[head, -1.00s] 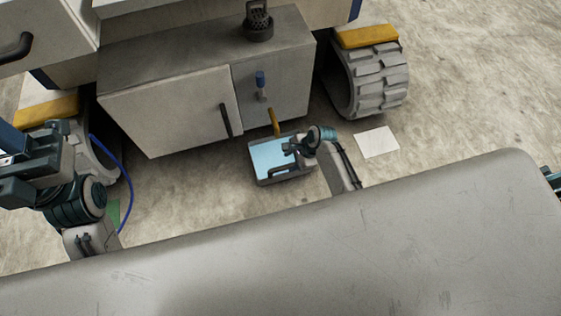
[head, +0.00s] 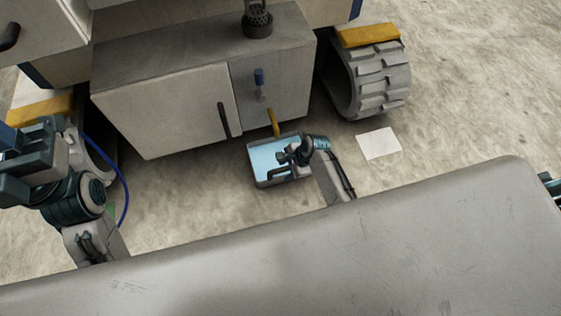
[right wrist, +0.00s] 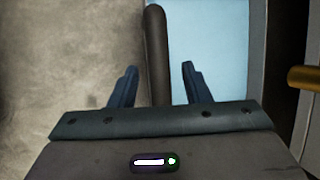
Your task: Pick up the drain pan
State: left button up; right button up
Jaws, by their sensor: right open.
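The drain pan (head: 263,184) is a grey tray with a light-blue inside, lying on the floor in front of the cabinet in the head view. My right gripper (head: 286,158) is over the pan's right part and hides some of it. In the right wrist view a dark bar handle (right wrist: 156,50) runs along the pan's light-blue area (right wrist: 208,45). The open fingers (right wrist: 159,70) point towards it, one on each side of its line, and do not grip it. My left gripper (head: 18,170) is at the left edge, far from the pan; its jaw state is unclear.
A grey cabinet (head: 170,110) stands behind the pan. A yellow spout (head: 273,122) hangs just above the pan's back edge. A tracked wheel (head: 372,80) and a white sheet (head: 379,143) are to the right. A blue hose (head: 122,175) runs at left.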

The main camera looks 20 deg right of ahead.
jog(key=shift+f, duration=0.2)
dwell(0.3)
grip_shut()
dwell(1.3)
